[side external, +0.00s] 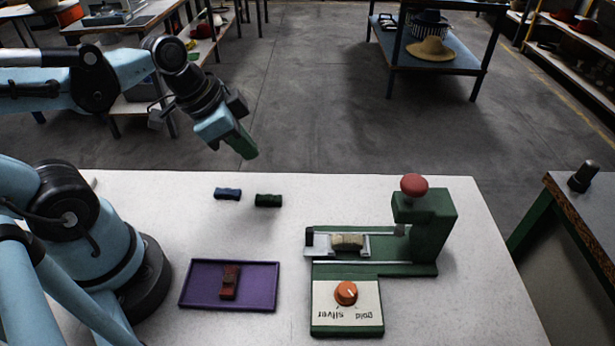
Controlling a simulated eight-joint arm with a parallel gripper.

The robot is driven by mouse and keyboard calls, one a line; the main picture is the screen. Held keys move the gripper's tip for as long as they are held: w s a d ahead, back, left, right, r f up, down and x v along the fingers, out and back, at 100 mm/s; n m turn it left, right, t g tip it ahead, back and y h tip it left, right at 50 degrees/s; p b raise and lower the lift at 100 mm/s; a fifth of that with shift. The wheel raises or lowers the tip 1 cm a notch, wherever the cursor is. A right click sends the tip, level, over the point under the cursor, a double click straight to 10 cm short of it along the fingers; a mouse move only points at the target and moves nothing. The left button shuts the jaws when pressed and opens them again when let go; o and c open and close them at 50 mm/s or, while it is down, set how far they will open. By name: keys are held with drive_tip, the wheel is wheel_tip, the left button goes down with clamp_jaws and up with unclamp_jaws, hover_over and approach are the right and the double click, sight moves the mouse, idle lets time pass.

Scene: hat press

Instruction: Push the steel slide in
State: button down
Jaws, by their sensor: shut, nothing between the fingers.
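The steel slide (318,248) sits on the green hat press (425,225) at the right of the table. It sticks out to the left side of the press, with a dark block (309,236) at its left end. A tan piece (347,241) lies on the slide, left of the press head. My gripper (249,153) is shut and empty, with green fingers pointing down and to the right. It is high above the table's back edge, up and to the left of the slide, touching nothing.
A purple tray (192,300) holds a dark red block (230,282). A blue block (228,194) and a dark green block (268,200) lie behind it. The press has a red knob (414,184) on top and an orange dial (346,292) in front. White table surface is free between tray and press.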

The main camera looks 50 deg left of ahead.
drive_tip(key=s+d+m+g+h, duration=0.2)
drive_tip(key=m+h, duration=0.1)
drive_tip(key=m, duration=0.7)
drive_tip(key=s+d+m+g+h, duration=0.2)
drive_tip(key=s+m+h, duration=0.1)
drive_tip(key=m, duration=0.7)
drive_tip(key=shift+x, duration=4.65)
drive_tip(key=shift+w+d, duration=1.45)
drive_tip(key=w+d, duration=0.6)
drive_tip(key=shift+w+d, duration=0.2)
